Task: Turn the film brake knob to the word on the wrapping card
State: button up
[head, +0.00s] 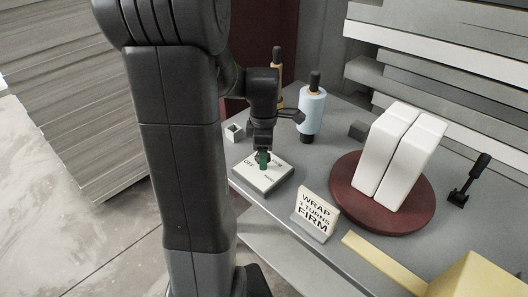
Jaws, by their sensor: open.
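The film brake is a pale square plate (270,182) on the grey table, with a green knob (264,163) near its middle. The word OFF reads at the plate's left; other small words on it are hidden or too small to read. The knob's pointing direction cannot be made out. My gripper (263,150) points down over the knob, its fingers at the knob's top; whether they touch it is unclear. The fingers are open. The wrapping card (316,212) stands in front and to the right, reading WRAP, 3 TURNS, FIRM.
A blue film roll (312,110) with a black handle stands behind the plate, close to my wrist. White blocks (400,150) stand on a dark red turntable (347,197) at right. A small white box (234,132) sits left.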

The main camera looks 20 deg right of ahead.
jog(key=c, duration=1)
jog(key=shift+o, duration=0.2)
